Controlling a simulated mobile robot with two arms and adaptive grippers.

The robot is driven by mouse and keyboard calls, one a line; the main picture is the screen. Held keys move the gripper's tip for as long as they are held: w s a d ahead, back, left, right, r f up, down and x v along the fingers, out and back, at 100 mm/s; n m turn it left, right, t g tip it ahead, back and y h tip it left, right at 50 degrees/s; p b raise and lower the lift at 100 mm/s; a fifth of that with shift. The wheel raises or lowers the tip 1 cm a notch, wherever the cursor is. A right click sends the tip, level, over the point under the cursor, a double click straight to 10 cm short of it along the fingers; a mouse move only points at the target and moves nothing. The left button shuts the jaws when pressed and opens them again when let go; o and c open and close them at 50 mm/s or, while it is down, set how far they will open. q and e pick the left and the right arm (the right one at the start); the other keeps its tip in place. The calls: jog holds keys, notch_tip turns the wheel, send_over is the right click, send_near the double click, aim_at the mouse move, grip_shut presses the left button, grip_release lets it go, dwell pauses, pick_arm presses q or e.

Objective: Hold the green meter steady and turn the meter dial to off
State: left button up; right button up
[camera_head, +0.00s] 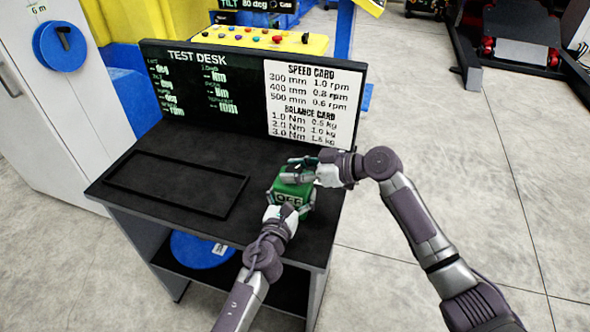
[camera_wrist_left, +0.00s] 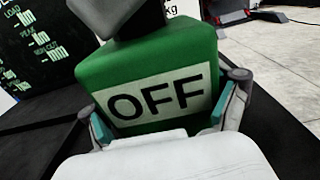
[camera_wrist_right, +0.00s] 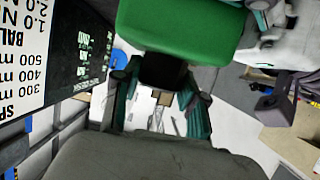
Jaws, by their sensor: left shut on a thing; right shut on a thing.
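The green meter (camera_head: 291,191) stands on the black test desk, near its right front part. Its front label reads OFF, clearly seen in the left wrist view (camera_wrist_left: 150,65). My left gripper (camera_head: 289,208) is shut on the meter's body from the front, one finger on each side of it. My right gripper (camera_head: 299,170) is at the top of the meter, shut on the dark dial (camera_wrist_right: 160,72). In the right wrist view the dial sits between the fingers under the green body. The dial's pointing direction cannot be told.
The black desk (camera_head: 265,232) has an empty outlined rectangle (camera_head: 176,184) on its left. A TEST DESK panel (camera_head: 215,82) with a speed and balance card stands along the back edge. A blue disc (camera_head: 200,250) lies on the shelf below.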

jog(key=shift+g, duration=0.3)
jog(key=n+g, duration=0.2)
jog(key=n, duration=0.1)
jog(key=shift+w+g+y, duration=0.15)
jog(key=shift+g+y, duration=0.25)
jog(key=shift+d+f+n+g, duration=0.1)
jog(key=shift+n+g, duration=1.3)
jog(key=shift+g, duration=0.5)
jog(key=o, duration=1.2)
jog(key=shift+c, duration=0.2)
jog(key=v, duration=1.2)
